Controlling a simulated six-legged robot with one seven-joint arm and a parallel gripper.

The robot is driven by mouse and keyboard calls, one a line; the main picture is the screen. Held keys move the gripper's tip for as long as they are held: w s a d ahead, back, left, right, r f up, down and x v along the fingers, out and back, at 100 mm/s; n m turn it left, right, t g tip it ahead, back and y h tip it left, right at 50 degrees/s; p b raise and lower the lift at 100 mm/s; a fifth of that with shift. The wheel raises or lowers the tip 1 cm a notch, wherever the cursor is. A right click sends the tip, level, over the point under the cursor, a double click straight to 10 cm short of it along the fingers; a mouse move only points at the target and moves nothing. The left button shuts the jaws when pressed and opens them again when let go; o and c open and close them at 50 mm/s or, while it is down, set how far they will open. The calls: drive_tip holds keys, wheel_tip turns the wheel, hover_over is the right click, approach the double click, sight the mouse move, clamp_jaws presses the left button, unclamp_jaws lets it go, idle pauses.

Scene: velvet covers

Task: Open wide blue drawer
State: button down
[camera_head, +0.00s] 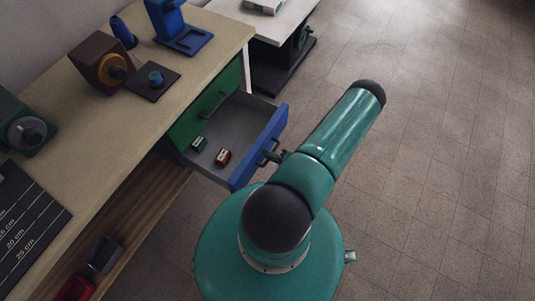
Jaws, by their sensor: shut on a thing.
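The wide blue drawer (259,149) is pulled out from under the bench, below a green drawer (207,105). A dark handle is on the blue front. My gripper (274,157) is at this handle, on the right side of the drawer front, shut on it. My teal arm hides most of the gripper and its fingers.
The wooden bench top (140,120) holds a brown device (103,62), a blue stand (180,28) and a dark ruled board (25,225). A red item (75,289) lies on the lower shelf. A second table (277,20) stands behind. The tiled floor at right is clear.

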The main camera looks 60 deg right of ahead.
drive_tip(key=c, duration=1.8)
unclamp_jaws()
drive_tip(key=v, duration=1.3)
drive_tip(key=shift+s+a+r, duration=0.1)
drive_tip(key=shift+s, duration=0.3)
